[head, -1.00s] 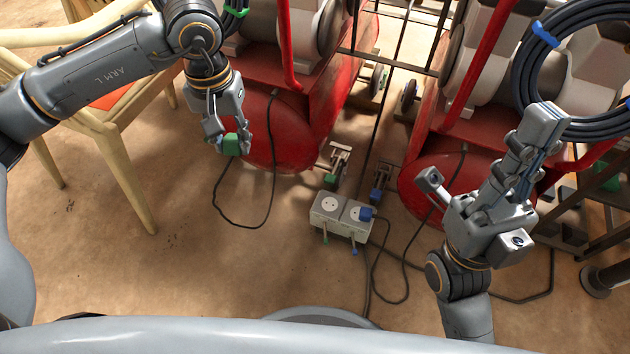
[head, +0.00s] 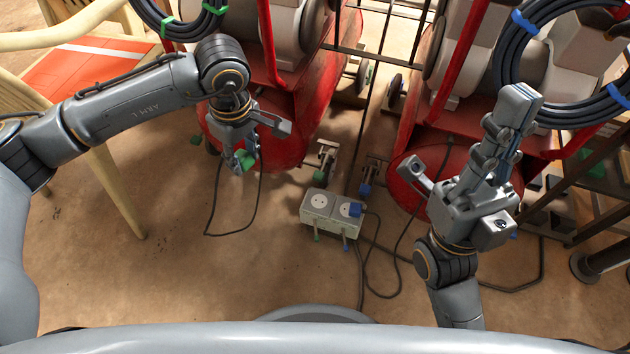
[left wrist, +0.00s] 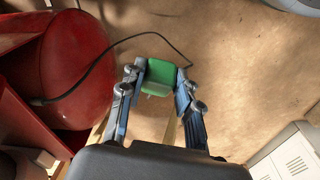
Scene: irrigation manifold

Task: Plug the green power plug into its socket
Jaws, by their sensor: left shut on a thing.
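The green power plug (head: 246,160) is held between the fingers of my left gripper (head: 244,163), above the floor and left of the socket box. In the left wrist view the green plug (left wrist: 158,76) sits between both fingertips, with its dark cable trailing away behind it. The white socket box (head: 331,212) stands on the floor with two sockets side by side. Its left socket (head: 319,200) is empty and has a green tag below it. A blue plug (head: 354,209) sits in the right socket. My right gripper (head: 456,182) has its fingers spread apart and empty, right of the box.
Red tanks (head: 270,135) stand behind, with a red machine on the right (head: 425,172). Cables lie on the floor around the box. A wooden chair (head: 115,170) is at the left. The floor between the left gripper and the box is mostly clear.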

